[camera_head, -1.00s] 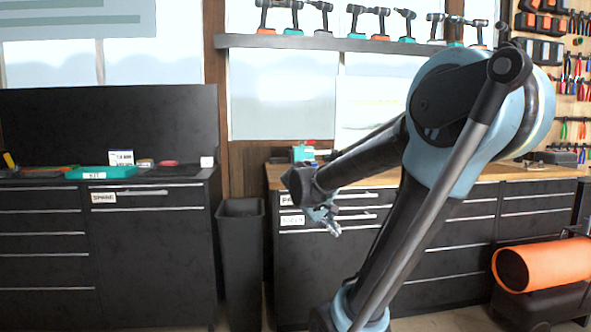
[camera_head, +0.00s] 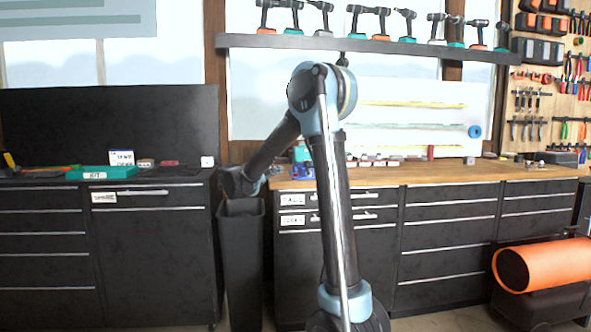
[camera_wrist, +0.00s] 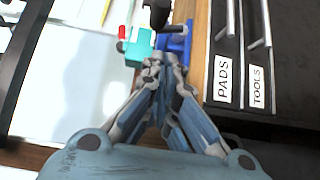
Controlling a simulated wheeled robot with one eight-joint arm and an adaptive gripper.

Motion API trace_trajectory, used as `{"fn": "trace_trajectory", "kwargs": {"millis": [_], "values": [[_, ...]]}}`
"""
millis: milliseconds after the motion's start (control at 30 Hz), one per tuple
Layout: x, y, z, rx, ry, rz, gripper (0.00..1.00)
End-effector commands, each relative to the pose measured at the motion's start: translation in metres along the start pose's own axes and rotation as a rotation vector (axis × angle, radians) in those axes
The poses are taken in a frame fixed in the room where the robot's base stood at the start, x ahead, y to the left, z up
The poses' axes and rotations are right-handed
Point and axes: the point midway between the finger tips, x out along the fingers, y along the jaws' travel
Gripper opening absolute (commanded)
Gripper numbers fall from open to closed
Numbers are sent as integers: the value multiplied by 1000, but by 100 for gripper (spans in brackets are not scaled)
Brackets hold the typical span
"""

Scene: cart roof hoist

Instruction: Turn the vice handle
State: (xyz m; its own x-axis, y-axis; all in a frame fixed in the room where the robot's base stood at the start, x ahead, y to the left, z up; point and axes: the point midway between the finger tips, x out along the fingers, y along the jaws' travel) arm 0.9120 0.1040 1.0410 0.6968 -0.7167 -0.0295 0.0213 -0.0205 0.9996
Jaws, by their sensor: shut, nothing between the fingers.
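A blue vice (camera_head: 292,172) sits at the left end of the wooden workbench in the head view, partly hidden by my arm. In the wrist view, a blue body (camera_wrist: 177,45), which appears to be the vice, lies just beyond my fingertips, with a dark bar-like part across its top. I cannot tell for sure which part is its handle. My gripper (camera_wrist: 154,68) is shut and empty, its fingertips together. In the picture they overlap the near edge of the blue and teal things; contact cannot be judged. In the head view my gripper is mostly hidden behind my wrist.
A teal thing (camera_wrist: 138,47) with a red part is beside the vice. Drawers labelled PADS and TOOLS (camera_wrist: 257,85) are at right in the wrist view. A dark bin (camera_head: 241,265) stands below my wrist. The wooden bench top (camera_head: 440,173) has free room.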

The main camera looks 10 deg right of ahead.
Motion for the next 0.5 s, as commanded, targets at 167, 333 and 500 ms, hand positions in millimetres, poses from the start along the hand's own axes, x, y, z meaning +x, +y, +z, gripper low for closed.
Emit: {"fn": "trace_trajectory", "kwargs": {"millis": [167, 333, 500], "values": [[-2, 3, -17, -10, 14, 38, 0], [12, 4, -17, -11, 12, 41, 0], [42, 5, -17, -11, 11, 40, 0]]}}
